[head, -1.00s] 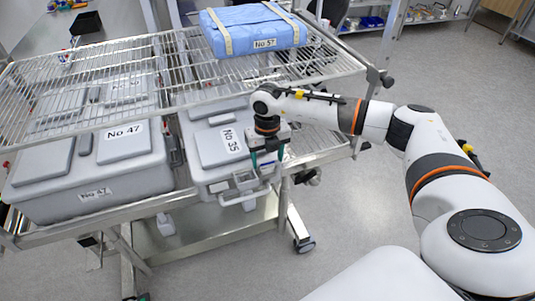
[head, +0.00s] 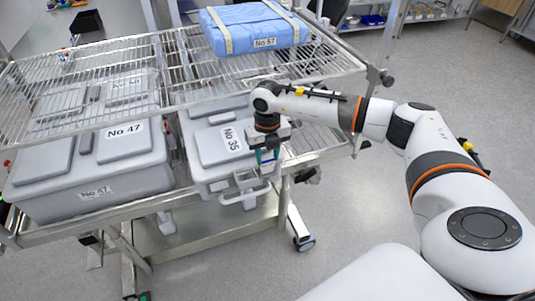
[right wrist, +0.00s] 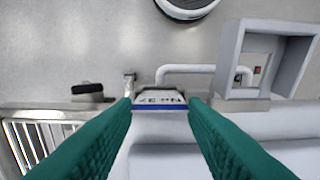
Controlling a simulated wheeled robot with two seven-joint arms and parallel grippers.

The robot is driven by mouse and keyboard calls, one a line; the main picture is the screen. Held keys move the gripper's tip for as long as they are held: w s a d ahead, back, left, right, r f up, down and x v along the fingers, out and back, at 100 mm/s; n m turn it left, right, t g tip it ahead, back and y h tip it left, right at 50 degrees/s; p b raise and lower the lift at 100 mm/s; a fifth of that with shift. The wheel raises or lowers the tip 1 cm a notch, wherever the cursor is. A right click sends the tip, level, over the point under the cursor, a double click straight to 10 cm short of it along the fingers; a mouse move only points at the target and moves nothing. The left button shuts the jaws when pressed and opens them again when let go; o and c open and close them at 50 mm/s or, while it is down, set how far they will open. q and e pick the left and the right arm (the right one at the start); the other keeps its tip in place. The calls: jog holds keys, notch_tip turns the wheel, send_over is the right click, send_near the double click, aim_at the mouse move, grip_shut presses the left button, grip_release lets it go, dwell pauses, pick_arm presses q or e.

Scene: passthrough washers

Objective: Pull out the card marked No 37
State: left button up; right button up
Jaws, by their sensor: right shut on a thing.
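The card marked No 37 (right wrist: 160,101) shows in the right wrist view, its print upside down, between my two teal fingertips. My right gripper (head: 267,157) is shut on it at the front of the right grey case (head: 205,167), whose lid is marked No 35. The same gripper fills the lower part of the right wrist view (right wrist: 160,112). In the head view the card is hidden by the fingers. I cannot tell whether it still sits in its holder. My left gripper is not in view.
A square grey frame (right wrist: 273,65) and a white handle bar (right wrist: 185,69) stand close by the fingers. A larger grey case (head: 110,192) marked No 47 is on the left. A wire shelf (head: 130,62) with a blue bundle (head: 255,29) marked No 57 is above. Floor at front right is clear.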

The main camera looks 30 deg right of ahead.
aim_at(268, 159)
jog(key=shift+r+p, duration=2)
jog(key=shift+r, duration=1.5)
